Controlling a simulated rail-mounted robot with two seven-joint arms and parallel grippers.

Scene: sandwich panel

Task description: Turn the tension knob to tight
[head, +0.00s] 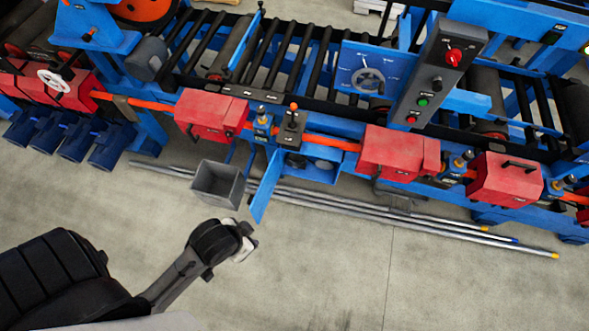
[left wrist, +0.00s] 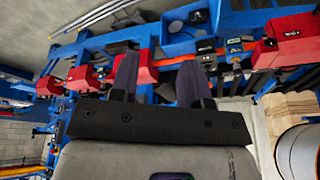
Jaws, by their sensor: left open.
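The labels are too small to read, so I cannot tell which is the tension knob. My left gripper (head: 245,243) is over the bare floor in front of the machine, well apart from both dials. In the left wrist view its two dark fingers (left wrist: 158,62) stand apart with nothing between them. My right gripper is not in view.
Red boxes (head: 212,115) line the machine's front edge. A small upright lever (head: 293,115) stands between them. A grey bin (head: 218,184) and an open blue flap (head: 266,187) jut out near my left arm. Long metal pipes (head: 400,213) lie on the floor.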

